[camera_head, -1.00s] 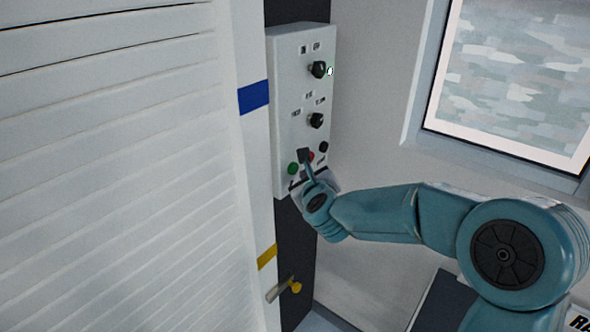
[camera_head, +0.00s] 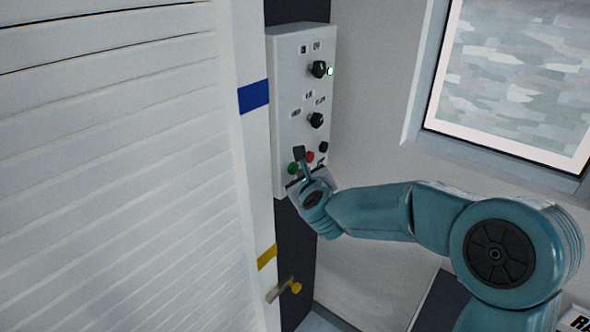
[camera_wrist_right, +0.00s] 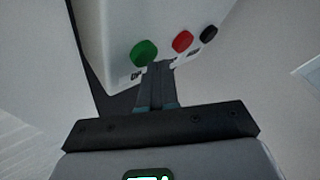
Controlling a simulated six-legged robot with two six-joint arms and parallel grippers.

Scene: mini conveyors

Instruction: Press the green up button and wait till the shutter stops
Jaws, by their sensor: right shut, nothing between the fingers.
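The green button (camera_head: 293,168) is at the lower left of a white control box (camera_head: 287,100), with a red button (camera_head: 310,157) and a black button (camera_head: 323,147) beside it. In the right wrist view the green button (camera_wrist_right: 144,53) sits just above and left of the fingertips. My right gripper (camera_head: 300,153) is shut and empty in front of the box's lower part; in the wrist view its fingers (camera_wrist_right: 158,72) point between green and red. Contact with the green button cannot be told. The white slatted shutter (camera_head: 110,170) fills the left. My left gripper is out of view.
A yellow-tipped lever (camera_head: 284,289) is below the box. A window (camera_head: 515,75) is at the right.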

